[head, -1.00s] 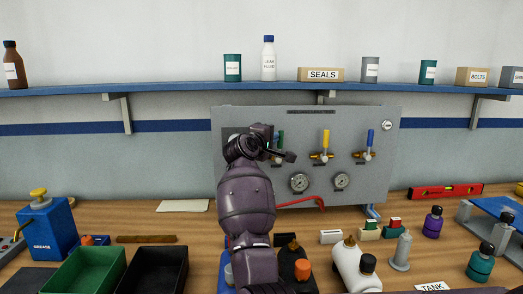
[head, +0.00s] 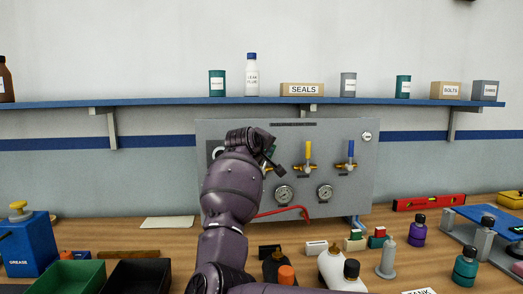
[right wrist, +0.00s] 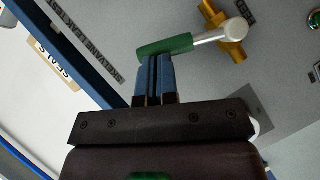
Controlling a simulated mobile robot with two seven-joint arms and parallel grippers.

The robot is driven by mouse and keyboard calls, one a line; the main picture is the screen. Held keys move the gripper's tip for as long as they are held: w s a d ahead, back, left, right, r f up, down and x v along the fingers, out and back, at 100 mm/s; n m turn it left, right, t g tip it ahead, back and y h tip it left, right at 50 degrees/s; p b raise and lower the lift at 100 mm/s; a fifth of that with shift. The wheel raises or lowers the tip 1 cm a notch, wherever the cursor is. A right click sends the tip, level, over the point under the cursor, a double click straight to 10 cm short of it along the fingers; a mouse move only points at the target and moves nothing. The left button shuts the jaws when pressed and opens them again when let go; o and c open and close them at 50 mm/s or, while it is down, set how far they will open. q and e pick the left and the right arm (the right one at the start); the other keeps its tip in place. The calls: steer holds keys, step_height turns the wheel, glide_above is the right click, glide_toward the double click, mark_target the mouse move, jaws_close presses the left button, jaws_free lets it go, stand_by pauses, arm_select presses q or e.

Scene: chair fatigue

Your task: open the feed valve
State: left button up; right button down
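A grey panel (head: 366,190) carries three levers. The green-handled lever (right wrist: 165,46) has a silver stem on a yellow valve body (right wrist: 228,28). In the head view it is mostly hidden behind my right arm. The yellow lever (head: 308,152) and blue lever (head: 351,150) stand upright. My left gripper is not in view.
Two gauges (head: 284,195) sit low on the panel, with a red bar (head: 283,211) below. A shelf (head: 200,103) with bottles and boxes runs above. Bins, bottles and a grease can (head: 28,245) crowd the bench (head: 182,236).

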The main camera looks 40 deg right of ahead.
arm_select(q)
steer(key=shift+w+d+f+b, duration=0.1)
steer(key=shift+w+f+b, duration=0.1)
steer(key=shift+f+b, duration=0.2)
arm_select(e)
steer(key=s+d+f+m+t+y, duration=0.1)
steer(key=s+d+f+m+y, duration=0.1)
steer(key=d+f+m+y, duration=0.2)
steer(key=shift+s+d+f+m+y, duration=0.3)
steer(key=shift+s+d+f, duration=0.15)
steer(key=shift+d, duration=0.3)
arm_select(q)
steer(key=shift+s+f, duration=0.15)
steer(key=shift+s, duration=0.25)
arm_select(e)
steer(key=shift+f, duration=0.15)
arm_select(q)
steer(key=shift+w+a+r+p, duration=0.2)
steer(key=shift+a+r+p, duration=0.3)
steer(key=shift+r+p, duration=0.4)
arm_select(e)
steer(key=s+a+r, duration=0.4)
steer(key=s+r, duration=0.3)
steer(key=r, duration=0.2)
steer(key=shift+s+a+r, duration=0.35)
steer(key=shift+s+r, duration=0.05)
